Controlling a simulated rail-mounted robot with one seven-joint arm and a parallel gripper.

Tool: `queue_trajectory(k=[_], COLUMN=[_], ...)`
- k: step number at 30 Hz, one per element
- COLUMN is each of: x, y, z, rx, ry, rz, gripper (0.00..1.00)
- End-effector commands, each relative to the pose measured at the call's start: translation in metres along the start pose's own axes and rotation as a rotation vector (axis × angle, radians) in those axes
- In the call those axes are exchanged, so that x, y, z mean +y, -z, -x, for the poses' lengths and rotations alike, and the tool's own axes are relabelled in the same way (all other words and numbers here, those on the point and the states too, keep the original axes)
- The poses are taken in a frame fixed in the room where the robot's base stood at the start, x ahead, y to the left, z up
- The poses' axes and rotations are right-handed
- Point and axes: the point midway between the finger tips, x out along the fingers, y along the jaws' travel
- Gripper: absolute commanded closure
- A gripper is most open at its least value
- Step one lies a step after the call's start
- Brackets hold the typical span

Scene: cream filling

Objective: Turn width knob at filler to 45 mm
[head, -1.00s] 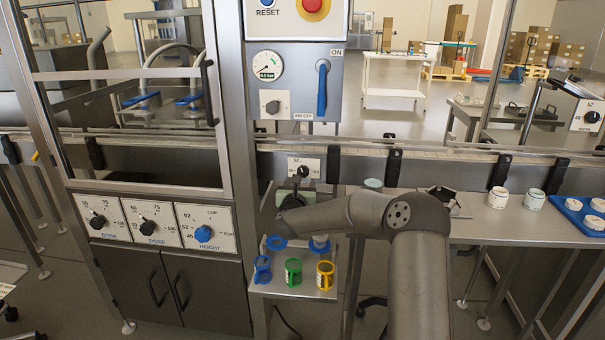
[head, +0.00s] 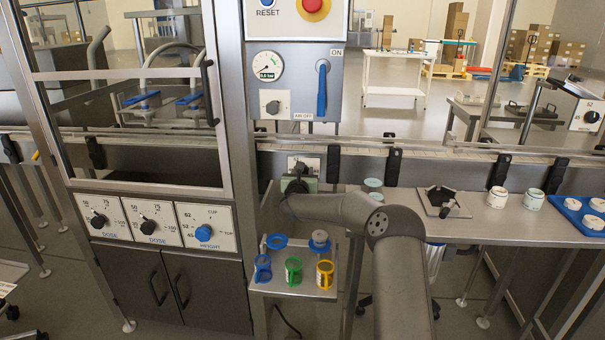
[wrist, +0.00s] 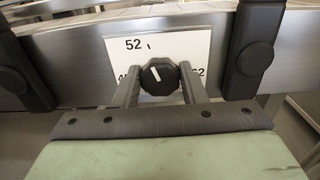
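The width knob (wrist: 159,77) is black with a white pointer line, on a white scale plate (wrist: 195,45) on the rail. In the wrist view its pointer leans a little left of straight up, roughly toward the tick beside 52. The number at the left is mostly hidden by a finger; the one at the right is partly hidden. My gripper (wrist: 160,80) has one finger on each side of the knob, very near its sides; I cannot tell whether they touch it.
Black clamps (wrist: 255,45) stand on the rail at both sides of the plate. Below my gripper is a small shelf (head: 290,285) with blue, green and yellow ring pieces. White jars (head: 497,197) stand on the table at the right. The height knob (head: 203,232) is at the left.

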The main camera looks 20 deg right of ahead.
Motion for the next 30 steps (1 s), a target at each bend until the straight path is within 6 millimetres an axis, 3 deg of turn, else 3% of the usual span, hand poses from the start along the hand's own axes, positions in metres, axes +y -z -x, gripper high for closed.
queue_trajectory(k=[14, 30], x=[0.0015, 0.0034], y=[0.0017, 0.0023], z=[0.0006, 0.0007], rx=[-0.003, -0.003], ry=[-0.001, 0.000], rz=[0.100, 0.575], gripper=[0.85, 0.85])
